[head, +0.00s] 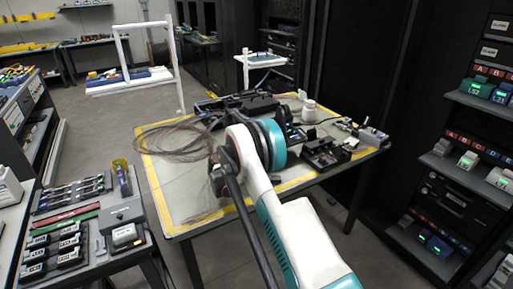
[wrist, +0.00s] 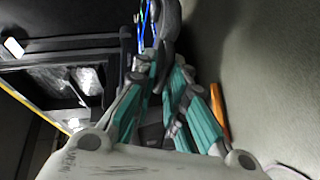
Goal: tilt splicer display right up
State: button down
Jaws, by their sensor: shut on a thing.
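The splicer is a dark device on the table, largely hidden behind my arm in the head view; a dark part with a small green light (head: 293,131) shows just right of my teal wrist. In the wrist view, my gripper (wrist: 160,40) has its grey and teal fingers close together, shut on a dark part at the top that I take to be the splicer display. Its edges and exact tilt are hard to make out. My fingertips are hidden in the head view.
The table (head: 180,192) has a yellow-taped border. Loose dark cables (head: 175,138) lie at its left, an open black device (head: 325,152) at the right, and a white jar (head: 309,107) behind. A tool bench (head: 95,222) stands left and shelves (head: 468,150) right. The table's front left is clear.

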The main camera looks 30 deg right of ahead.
jog(key=c, duration=1.8)
grip_release()
jog(key=shift+a, duration=0.1)
jog(key=shift+o, duration=0.2)
jog(key=v, duration=1.2)
